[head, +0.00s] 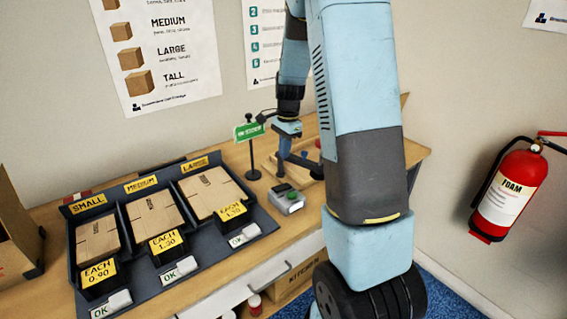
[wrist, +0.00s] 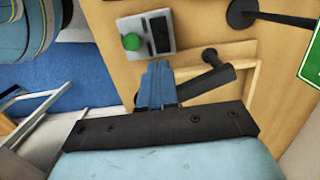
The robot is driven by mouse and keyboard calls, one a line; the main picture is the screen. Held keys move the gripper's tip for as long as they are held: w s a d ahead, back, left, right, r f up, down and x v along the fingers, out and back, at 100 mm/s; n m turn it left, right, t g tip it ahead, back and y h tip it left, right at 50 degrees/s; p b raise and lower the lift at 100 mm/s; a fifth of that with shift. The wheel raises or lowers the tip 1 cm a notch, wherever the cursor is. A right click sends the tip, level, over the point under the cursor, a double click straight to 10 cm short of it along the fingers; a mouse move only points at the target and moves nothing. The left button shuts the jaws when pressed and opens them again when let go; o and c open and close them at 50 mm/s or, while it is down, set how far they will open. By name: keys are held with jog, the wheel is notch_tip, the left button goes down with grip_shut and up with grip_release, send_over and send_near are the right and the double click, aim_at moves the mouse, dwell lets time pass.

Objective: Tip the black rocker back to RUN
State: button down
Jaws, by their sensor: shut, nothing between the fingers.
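A small grey box (head: 288,203) with a round green button and dark parts on top stands on the bench, right of the carton trays. In the wrist view the grey box (wrist: 163,50) shows the green button (wrist: 131,41) and a black piece (wrist: 160,31) beside it, which looks like the rocker. Which way it is tipped is too small to tell. My gripper (head: 281,172) points down just behind the box. In the wrist view my gripper's blue fingers (wrist: 157,68) are shut and empty, close to the box's edge; I cannot tell whether they touch it.
A green sign on a black stand (head: 249,133) rises left of my gripper. A black handle-like part (wrist: 205,84) and a wooden frame (wrist: 245,70) lie beside my fingers. Trays of flat cartons (head: 155,219) fill the bench's left. A fire extinguisher (head: 511,190) hangs at right.

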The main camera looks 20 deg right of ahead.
aim_at(279, 189)
jog(key=shift+d+r, duration=0.1)
jog(key=shift+r, duration=0.7)
jog(key=shift+s+a+r+y, duration=0.15)
jog(key=shift+s+a+y, duration=0.05)
jog(key=shift+s+y, duration=0.2)
dwell(0.3)
jog(key=f, duration=0.4)
jog(key=a+f, duration=0.1)
jog(key=f, duration=0.4)
jog(key=a+f, duration=0.1)
jog(key=f, duration=0.3)
jog(key=shift+s+f, duration=0.2)
jog(key=shift+f, duration=0.2)
